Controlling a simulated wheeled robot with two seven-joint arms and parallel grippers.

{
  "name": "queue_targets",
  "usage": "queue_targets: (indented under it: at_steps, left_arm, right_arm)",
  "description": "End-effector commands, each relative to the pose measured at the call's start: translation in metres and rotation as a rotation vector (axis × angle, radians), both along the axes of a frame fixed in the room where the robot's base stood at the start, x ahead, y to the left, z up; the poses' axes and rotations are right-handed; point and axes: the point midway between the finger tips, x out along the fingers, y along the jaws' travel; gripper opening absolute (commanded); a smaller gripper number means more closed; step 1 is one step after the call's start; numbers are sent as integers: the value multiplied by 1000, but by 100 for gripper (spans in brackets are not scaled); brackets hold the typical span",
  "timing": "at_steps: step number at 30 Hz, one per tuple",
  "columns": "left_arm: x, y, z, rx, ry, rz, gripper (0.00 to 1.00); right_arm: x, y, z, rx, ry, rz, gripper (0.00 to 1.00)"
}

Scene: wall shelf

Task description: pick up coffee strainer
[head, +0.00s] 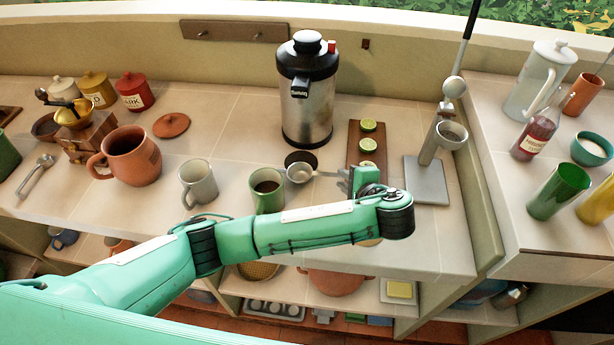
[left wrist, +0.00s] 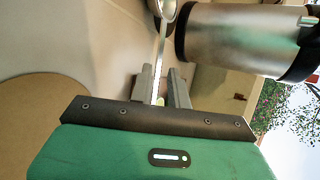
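The coffee strainer (head: 299,173) is a small round metal cup with a thin handle reaching right toward my left gripper. In the left wrist view its cup (left wrist: 163,8) is at the top and its handle runs down between the fingers. My left gripper (head: 349,180) is low over the counter, partly hidden by its own wrist in the head view. Its fingers (left wrist: 162,80) stand on both sides of the handle, with a narrow gap showing, so they look open around it. My right gripper is in neither view.
A steel coffee urn (head: 307,100) stands behind the strainer. A green cup (head: 267,192) is close on the left, with a grey mug (head: 198,184) beyond. A wooden board (head: 367,130) with lime halves lies behind my gripper.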

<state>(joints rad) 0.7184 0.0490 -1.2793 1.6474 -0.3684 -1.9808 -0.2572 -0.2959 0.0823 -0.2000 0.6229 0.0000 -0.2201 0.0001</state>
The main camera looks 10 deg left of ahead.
Motion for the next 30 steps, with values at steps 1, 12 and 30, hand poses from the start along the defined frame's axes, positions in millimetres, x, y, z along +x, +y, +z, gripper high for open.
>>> queue_targets:
  at_steps: [1,12,30]
  left_arm:
    - [3,3,0,2,1,1,18]
    - [33,28,-25,1,-1,1,18]
    - [34,28,-27,0,0,0,0]
  right_arm:
    - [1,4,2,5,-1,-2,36]
    - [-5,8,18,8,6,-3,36]
    - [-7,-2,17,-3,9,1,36]
